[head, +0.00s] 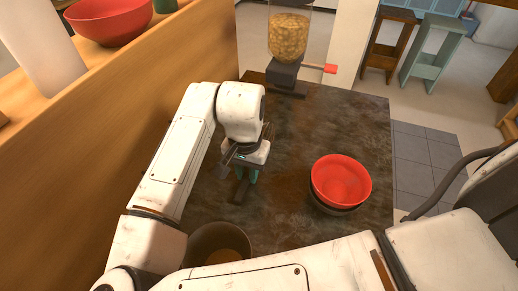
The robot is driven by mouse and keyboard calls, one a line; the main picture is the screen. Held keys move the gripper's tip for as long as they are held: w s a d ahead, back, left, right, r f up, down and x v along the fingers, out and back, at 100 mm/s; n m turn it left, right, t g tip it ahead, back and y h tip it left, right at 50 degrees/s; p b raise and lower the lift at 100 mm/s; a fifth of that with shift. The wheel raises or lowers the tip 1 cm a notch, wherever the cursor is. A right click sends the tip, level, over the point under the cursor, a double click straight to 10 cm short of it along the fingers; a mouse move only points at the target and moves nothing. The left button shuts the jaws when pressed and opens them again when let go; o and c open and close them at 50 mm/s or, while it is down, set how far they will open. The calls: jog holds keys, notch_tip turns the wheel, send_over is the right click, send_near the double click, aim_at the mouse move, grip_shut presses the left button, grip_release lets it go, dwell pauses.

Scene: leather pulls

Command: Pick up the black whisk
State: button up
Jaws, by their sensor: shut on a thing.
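My gripper (246,174) points down over the left-middle part of the dark countertop. Its teal fingertips are shut on a dark, narrow thing, which appears to be the black whisk (239,194). Only a short dark piece of it shows below and beside the fingers. The rest is hidden by the gripper or blends with the dark counter, so its wire end cannot be made out. I cannot tell whether it touches the counter.
A red bowl (341,180) sits in a dark bowl to the right. A dark round container (218,244) stands at the front, partly behind my arm. A food dispenser (289,45) stands at the back. A wooden ledge (150,80) borders the left. The counter's middle is clear.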

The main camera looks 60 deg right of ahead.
grip_shut()
jog(key=shift+r, duration=0.1)
